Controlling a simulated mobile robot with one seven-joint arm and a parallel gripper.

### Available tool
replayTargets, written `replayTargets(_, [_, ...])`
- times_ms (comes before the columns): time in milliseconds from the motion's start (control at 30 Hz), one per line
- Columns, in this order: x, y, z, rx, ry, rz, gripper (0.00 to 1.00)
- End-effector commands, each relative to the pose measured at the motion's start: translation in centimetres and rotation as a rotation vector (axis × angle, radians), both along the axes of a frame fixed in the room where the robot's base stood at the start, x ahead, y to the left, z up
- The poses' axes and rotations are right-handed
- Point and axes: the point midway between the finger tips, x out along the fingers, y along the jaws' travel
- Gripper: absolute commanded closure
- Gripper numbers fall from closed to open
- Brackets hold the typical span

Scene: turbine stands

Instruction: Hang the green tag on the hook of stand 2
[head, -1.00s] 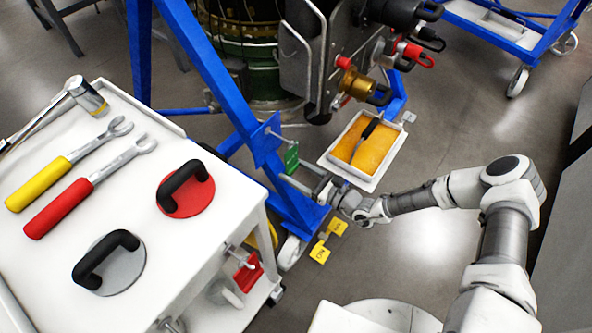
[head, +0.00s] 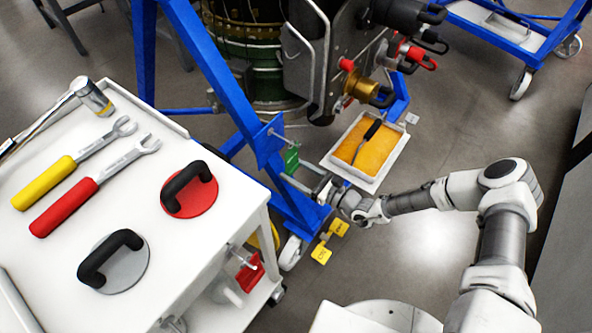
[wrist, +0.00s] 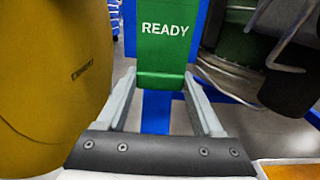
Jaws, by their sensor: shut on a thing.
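The green tag (head: 291,158) hangs just below the blue plate (head: 268,142) on the blue stand's leg, and a small pale hook (head: 275,131) shows at that plate. In the wrist view the green tag (wrist: 166,38) reads READY and is upright between my fingers. My gripper (head: 302,184) is shut on its lower part. I cannot tell from these views whether the tag touches the hook. No stand number is readable.
A white cart (head: 215,245) with wrenches and handled discs stands at left; a red tag (head: 249,272) hangs on its side. An orange-lined tray (head: 376,178) is just right of my gripper. Yellow tags (head: 321,253) sit below. A large yellow surface (wrist: 50,80) fills the wrist view's left.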

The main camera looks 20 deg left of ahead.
Motion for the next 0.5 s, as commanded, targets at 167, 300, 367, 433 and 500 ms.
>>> replayTargets(167, [0.05, 0.19, 0.06, 0.0, 0.0, 0.0, 1.0])
replayTargets(300, [0.07, 0.22, 0.01, 0.0, 0.0, 0.0, 1.0])
replayTargets(367, [0.07, 0.22, 0.01, 0.0, 0.0, -0.001, 0.28])
replayTargets(433, [0.07, 0.21, 0.01, 0.0, 0.0, -0.001, 0.16])
replayTargets(500, [0.08, 0.21, 0.0, 0.0, 0.0, -0.001, 0.03])
